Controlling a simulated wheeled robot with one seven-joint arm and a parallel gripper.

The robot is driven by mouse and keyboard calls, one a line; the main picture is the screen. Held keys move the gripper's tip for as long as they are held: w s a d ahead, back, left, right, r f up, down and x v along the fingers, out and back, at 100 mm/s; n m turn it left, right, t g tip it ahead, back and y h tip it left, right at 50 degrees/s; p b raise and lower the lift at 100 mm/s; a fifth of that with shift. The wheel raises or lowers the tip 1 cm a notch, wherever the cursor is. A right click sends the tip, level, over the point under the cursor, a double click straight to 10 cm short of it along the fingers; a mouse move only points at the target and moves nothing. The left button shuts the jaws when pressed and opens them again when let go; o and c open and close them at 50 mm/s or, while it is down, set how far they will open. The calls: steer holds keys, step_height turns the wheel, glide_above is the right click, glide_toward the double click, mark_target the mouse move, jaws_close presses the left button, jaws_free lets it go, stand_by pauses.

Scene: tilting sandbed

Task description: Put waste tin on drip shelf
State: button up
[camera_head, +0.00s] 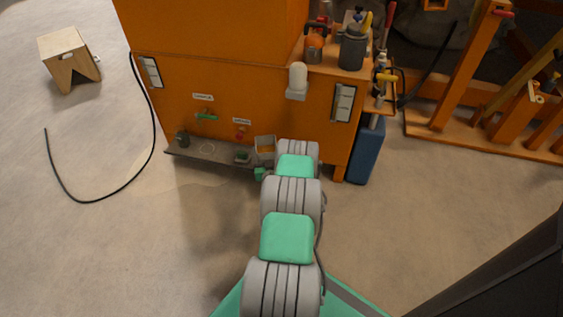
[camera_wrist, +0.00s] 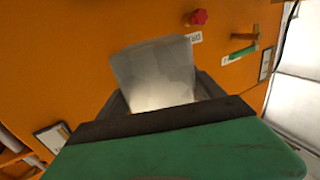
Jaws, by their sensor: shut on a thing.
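The waste tin (camera_wrist: 155,75) is a pale grey, square-sided box in the wrist view. My gripper (camera_wrist: 162,95) is shut on it, with a dark finger on each side. In the head view the tin (camera_head: 265,146) is at the right end of the drip shelf, with its open top and light inside showing. The drip shelf (camera_head: 215,158) is a long grey ledge low on the orange cabinet. I cannot tell whether the tin touches the shelf. My arm hides the area to the right of the tin, and most of my gripper.
A green-handled tap (camera_head: 206,116) and a red-knobbed tap (camera_head: 240,134) stick out above. A blue container (camera_head: 367,152) stands right of the cabinet.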

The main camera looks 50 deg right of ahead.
steer(key=d+f+b, duration=0.1)
steer(key=d+f, duration=0.1)
steer(key=d+f+b, duration=0.2)
steer(key=d, duration=0.1)
steer(key=d+f+b, duration=0.1)
steer(key=d+f, duration=0.2)
steer(key=shift+s+d+b, duration=0.1)
steer(key=shift+s+b, duration=0.15)
steer(key=shift+b, duration=0.1)
steer(key=shift+d+f+b, duration=0.25)
steer(key=shift+f+b, duration=0.3)
steer(key=shift+f, duration=0.5)
steer(key=shift+d+f+b, duration=0.2)
steer(key=shift+f+b, duration=0.3)
steer(key=shift+f, duration=0.55)
steer(key=o, duration=1.7)
steer(key=shift+c, duration=0.2)
